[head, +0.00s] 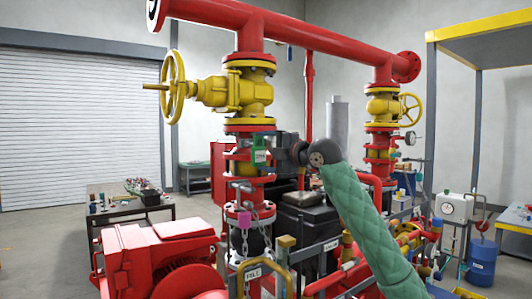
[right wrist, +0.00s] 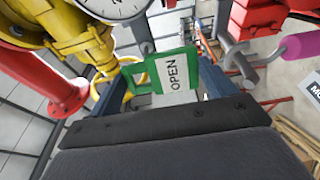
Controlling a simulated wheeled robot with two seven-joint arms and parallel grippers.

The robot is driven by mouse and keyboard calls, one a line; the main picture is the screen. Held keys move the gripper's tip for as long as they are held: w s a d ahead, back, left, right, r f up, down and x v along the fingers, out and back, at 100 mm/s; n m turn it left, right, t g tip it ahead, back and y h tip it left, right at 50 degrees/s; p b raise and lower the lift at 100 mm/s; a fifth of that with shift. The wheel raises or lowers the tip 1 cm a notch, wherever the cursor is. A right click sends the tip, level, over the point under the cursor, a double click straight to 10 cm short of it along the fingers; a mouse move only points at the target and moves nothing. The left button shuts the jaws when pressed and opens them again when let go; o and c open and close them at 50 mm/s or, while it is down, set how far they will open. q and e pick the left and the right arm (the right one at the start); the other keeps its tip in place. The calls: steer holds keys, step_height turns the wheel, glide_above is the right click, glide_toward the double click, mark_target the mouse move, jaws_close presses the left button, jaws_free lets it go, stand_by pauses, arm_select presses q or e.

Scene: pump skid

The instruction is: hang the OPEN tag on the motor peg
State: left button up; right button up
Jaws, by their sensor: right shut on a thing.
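The OPEN tag is green with a white label. It shows in the right wrist view (right wrist: 172,73) and, small, in the head view (head: 260,156). My right gripper (head: 272,147) is shut on the tag and holds it up in front of the red pipe column, below the left yellow valve. In the wrist view a grey peg-like rod (right wrist: 240,58) lies right of the tag, apart from it. A white label starting "MO" (right wrist: 314,84) is cut off at the right edge; I cannot tell which peg it marks. My left gripper is not in view.
A round gauge (right wrist: 115,8) and yellow valve parts (right wrist: 80,35) are close to the tag. A magenta cylinder (right wrist: 301,45) is at the right.

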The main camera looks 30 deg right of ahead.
mark_target(264, 154)
steer(key=shift+w, duration=0.3)
steer(key=shift+w+a, duration=0.1)
steer(key=shift+w, duration=0.2)
steer(key=shift+w+p, duration=0.35)
steer(key=shift+p, duration=0.05)
steer(key=shift+w+a, duration=0.1)
steer(key=shift+w, duration=0.25)
steer(key=shift+w+a+f+p, duration=0.1)
steer(key=shift+w+p, duration=0.2)
steer(key=shift+w, duration=0.2)
steer(key=shift+w+f, duration=0.15)
steer(key=shift+f, duration=0.25)
stand_by(0.4)
steer(key=o, duration=0.9)
steer(key=shift+c, duration=0.2)
